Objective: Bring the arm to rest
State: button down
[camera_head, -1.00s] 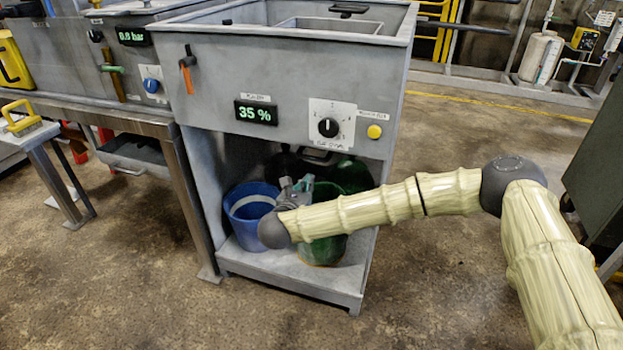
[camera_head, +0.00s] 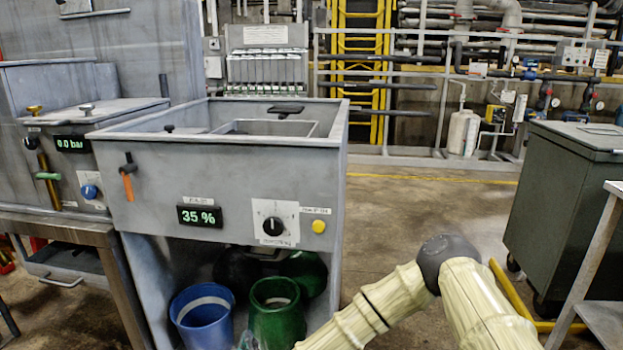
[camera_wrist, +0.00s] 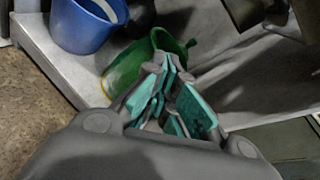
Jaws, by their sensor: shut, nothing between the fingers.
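My arm reaches from the bottom right of the head view toward the open compartment under the grey machine (camera_head: 150,175). Its end is cut off by the lower picture edge there. In the wrist view my gripper (camera_wrist: 171,68) shows its teal-padded fingers together, with nothing held. The fingertips overlap the green bucket (camera_wrist: 125,75) in the picture; I cannot tell whether they touch it. The blue bucket (camera_wrist: 85,25) stands beyond to the left. Both the blue bucket (camera_head: 202,325) and the green bucket (camera_head: 277,315) stand in the compartment in the head view.
The machine front carries a display reading 35 % (camera_head: 200,216), a dial (camera_head: 272,226), a yellow button (camera_head: 319,227) and an orange-handled lever (camera_head: 127,180). A dark green cabinet (camera_head: 560,205) stands at right. Open floor (camera_head: 410,220) lies between it and the machine.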

jog(key=s+d+f+n+g+y, duration=0.1)
jog(key=s+d+f+n+g, duration=0.2)
jog(key=s+d+f+n, duration=0.35)
jog(key=s+d+f+n+g+y, duration=0.1)
jog(key=s+d+f+n+g, duration=0.25)
jog(key=s+f+n, duration=0.55)
jog(key=s+d+f+n+g+h, duration=0.1)
jog(key=s+d+f+n+g, duration=0.2)
jog(key=s+d, duration=0.55)
jog(key=s+d+f+n+g+h, duration=0.15)
jog(key=s+d+n, duration=0.4)
jog(key=d, duration=0.55)
jog(key=s+d+f+n+g+h, duration=0.1)
jog(key=s+d+n+g, duration=0.25)
jog(key=s+d, duration=0.55)
notch_tip(320, 180, up, 23)
jog(key=d+p, duration=0.1)
jog(key=p, duration=2.1)
jog(key=shift+w+f+p, duration=0.15)
jog(key=shift+w+p, duration=0.1)
jog(key=shift+p, duration=0.15)
jog(key=shift+h, duration=0.25)
